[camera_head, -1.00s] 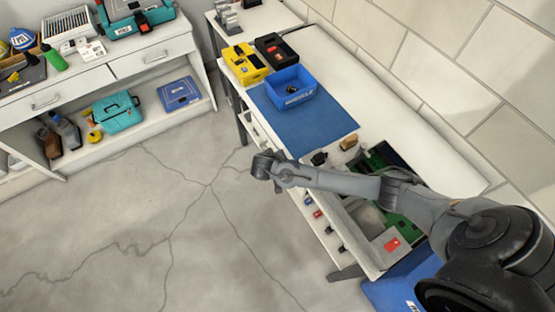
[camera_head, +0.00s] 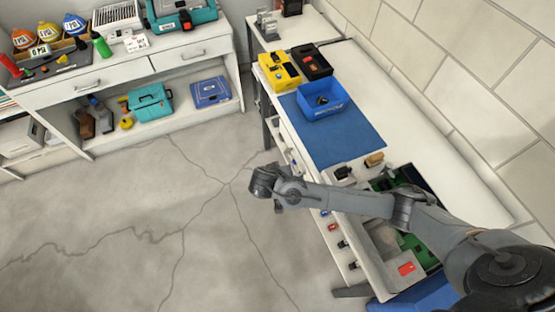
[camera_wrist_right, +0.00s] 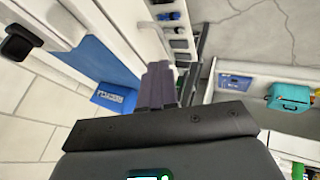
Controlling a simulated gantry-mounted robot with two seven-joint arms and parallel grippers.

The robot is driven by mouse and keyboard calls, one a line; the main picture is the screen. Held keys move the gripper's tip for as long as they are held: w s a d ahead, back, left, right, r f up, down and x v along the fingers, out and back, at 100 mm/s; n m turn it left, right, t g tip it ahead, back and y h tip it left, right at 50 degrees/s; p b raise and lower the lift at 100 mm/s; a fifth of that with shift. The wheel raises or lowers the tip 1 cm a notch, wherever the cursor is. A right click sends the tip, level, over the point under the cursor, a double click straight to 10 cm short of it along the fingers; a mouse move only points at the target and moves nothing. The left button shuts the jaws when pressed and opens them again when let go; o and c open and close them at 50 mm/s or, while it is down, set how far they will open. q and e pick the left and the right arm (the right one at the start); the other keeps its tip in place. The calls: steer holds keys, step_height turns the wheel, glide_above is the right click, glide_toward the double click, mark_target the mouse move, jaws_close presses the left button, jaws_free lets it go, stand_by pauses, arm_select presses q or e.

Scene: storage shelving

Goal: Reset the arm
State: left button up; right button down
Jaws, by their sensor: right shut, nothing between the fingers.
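My right arm (camera_head: 345,200) reaches in from the right over the white workbench, with its forearm nearly level across the picture. Its right gripper (camera_head: 262,182) is beyond the bench's front edge, over the grey floor. In the right wrist view the gripper fingers (camera_wrist_right: 160,84) are together with nothing between them. My left arm and gripper are not in view.
The workbench (camera_head: 430,140) carries a blue mat (camera_head: 350,135), a blue bin (camera_head: 325,102), a yellow case (camera_head: 278,72) and a black case (camera_head: 312,62). A green tray (camera_head: 415,245) lies partly under my arm. White shelving (camera_head: 190,60) stands at the back left. The floor is clear.

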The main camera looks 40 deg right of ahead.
steer(key=s+a+f+g+y, duration=0.1)
steer(key=s+a+f+y, duration=0.15)
steer(key=s, duration=0.55)
steer(key=s+a+f+g+y, duration=0.1)
steer(key=s+a+f+g, duration=0.1)
steer(key=s+a, duration=0.35)
steer(key=s+a+f+g+y, duration=0.1)
steer(key=s+a+f+y, duration=0.1)
steer(key=s, duration=0.8)
steer(key=w+d+r+n+t+p, duration=0.1)
steer(key=d+r+n+t+p, duration=0.1)
steer(key=r+p, duration=0.7)
steer(key=w+d+r+n+t+y+p, duration=0.1)
steer(key=r+n+p, duration=0.3)
steer(key=r+p, duration=0.6)
step_height(320, 180, up, 12)
steer(key=shift+w+d+f+t, duration=0.15)
steer(key=shift+w+d+t, duration=0.1)
steer(key=shift+d+t, duration=0.5)
steer(key=shift+y, duration=0.25)
